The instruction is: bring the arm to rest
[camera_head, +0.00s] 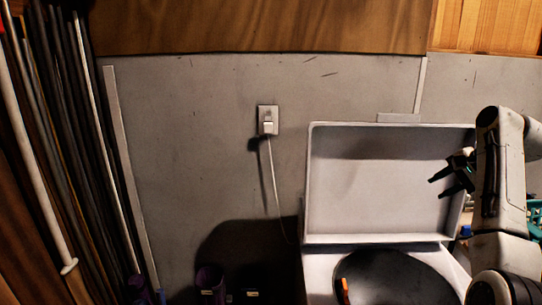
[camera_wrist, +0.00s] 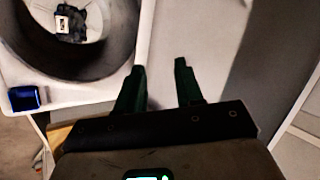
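My gripper (camera_head: 452,180) is in front of the raised lid at the right of the head view, its two dark fingers pointing left and apart. In the wrist view my gripper (camera_wrist: 160,82) shows both fingers spread with nothing between them. My white arm stands folded at the right edge of the head view and hides part of what is behind it.
A white top-opening machine (camera_head: 318,263) has its lid (camera_head: 375,190) raised. A dark item (camera_wrist: 72,22) lies in its drum. A blue object (camera_wrist: 25,98) sits on its rim. An orange object (camera_head: 343,290) shows at the opening. Poles (camera_head: 60,130) lean at left.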

